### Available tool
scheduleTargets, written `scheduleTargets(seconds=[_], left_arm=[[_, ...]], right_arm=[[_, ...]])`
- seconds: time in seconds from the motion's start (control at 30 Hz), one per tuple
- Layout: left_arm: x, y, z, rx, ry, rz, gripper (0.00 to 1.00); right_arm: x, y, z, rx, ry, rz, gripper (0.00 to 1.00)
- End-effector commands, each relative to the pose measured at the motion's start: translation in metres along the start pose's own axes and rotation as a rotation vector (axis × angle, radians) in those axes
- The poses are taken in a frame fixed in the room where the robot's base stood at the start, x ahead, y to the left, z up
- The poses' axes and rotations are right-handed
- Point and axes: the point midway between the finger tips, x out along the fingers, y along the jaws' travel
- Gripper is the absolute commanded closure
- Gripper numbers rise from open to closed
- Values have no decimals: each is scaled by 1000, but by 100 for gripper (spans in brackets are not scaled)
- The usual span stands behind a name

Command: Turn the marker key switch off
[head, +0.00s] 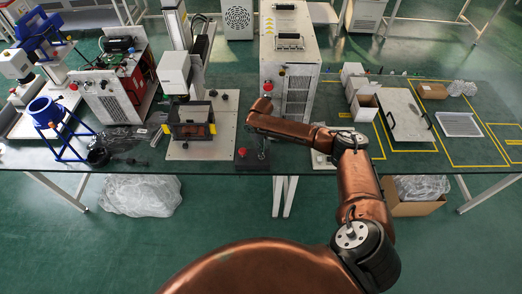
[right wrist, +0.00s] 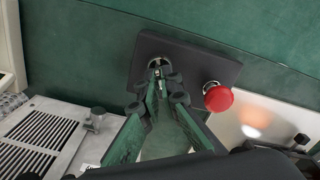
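The marker's key switch (right wrist: 157,64) is a small metal lock with a key, set in a dark control box (right wrist: 185,55) beside a red mushroom button (right wrist: 217,97). In the head view the dark box (head: 252,162) stands near the table's front edge. My right gripper (right wrist: 158,84) has its fingertips close together at the key and appears shut on it. The fingers cover part of the key, so its exact angle is hard to read. In the head view the right gripper (head: 263,150) is small and dark below the copper wrist. My left gripper is not in view.
A tall cabinet (head: 290,75) stands behind the control box. The marking machine's base plate (head: 207,146) lies to the left. White boxes (head: 363,105) and a metal plate (head: 405,115) lie to the right. The table's front edge is close to the box.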

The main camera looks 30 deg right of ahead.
Motion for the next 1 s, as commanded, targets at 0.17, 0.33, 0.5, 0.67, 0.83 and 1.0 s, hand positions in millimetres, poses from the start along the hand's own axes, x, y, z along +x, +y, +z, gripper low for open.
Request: scheduleTargets(seconds=[0.17,0.33,0.5,0.67,0.83,1.0], left_arm=[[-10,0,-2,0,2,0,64],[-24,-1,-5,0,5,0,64],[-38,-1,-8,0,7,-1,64],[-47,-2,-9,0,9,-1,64],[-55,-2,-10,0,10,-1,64],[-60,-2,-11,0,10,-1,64]], right_arm=[[-3,-1,0,-69,-1,-2,100],[-4,-1,0,-188,0,-2,100],[-4,-1,0,-344,1,-1,100],[-3,0,0,-496,0,-1,100],[-3,0,0,-653,0,0,100],[-2,0,-1,-793,1,1,100]])
